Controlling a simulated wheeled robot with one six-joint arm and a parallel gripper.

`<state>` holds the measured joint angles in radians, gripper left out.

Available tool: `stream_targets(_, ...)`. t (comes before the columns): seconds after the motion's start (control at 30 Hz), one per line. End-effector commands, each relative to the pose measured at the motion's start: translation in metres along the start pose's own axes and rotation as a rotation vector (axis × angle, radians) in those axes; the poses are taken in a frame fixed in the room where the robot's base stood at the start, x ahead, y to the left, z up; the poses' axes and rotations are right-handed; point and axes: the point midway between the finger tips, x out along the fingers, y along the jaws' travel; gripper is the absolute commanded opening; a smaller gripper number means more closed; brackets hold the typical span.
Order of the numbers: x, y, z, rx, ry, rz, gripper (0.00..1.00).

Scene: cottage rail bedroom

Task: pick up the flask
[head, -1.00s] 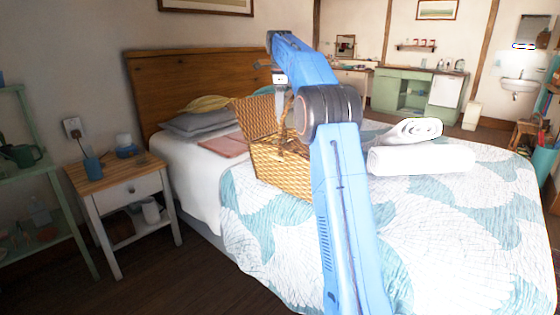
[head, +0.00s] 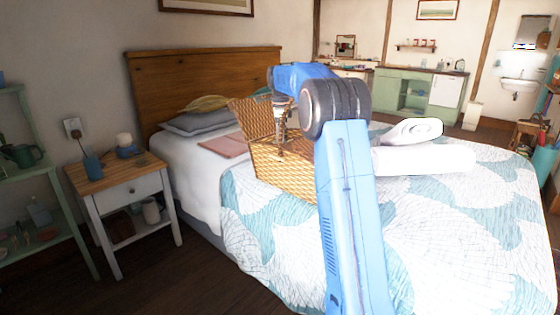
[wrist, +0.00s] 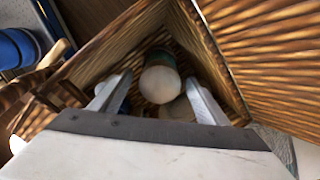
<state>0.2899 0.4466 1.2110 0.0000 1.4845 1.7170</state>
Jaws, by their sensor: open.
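The flask (wrist: 160,80) appears to be the upright cylinder with a pale round top and a dark green body, standing inside the wicker basket (head: 283,177). The basket sits on the bed with its lid up; its inner wall also shows in the wrist view (wrist: 95,50). My gripper (wrist: 158,88) is open and points down into the basket, with one finger on each side of the flask's top. I cannot tell whether either finger touches it. In the head view my gripper (head: 281,138) is at the basket's opening, and the basket hides the flask.
Another pale item lies beside the flask in the basket, partly hidden. The raised lid (wrist: 265,50) stands close to the right of my gripper. White rolled towels (head: 425,160) lie right of my arm. A nightstand (head: 118,178) stands left of the bed (head: 450,230).

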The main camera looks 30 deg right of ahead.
Motion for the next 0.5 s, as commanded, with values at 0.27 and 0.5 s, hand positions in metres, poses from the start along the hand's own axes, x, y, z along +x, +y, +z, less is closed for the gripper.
stream_targets(0.27,0.0081,-0.0002,0.0001,0.0,0.0,-0.001,0.69)
stream_targets(0.5,0.008,-0.0002,0.0001,0.0,0.0,-0.001,0.31)
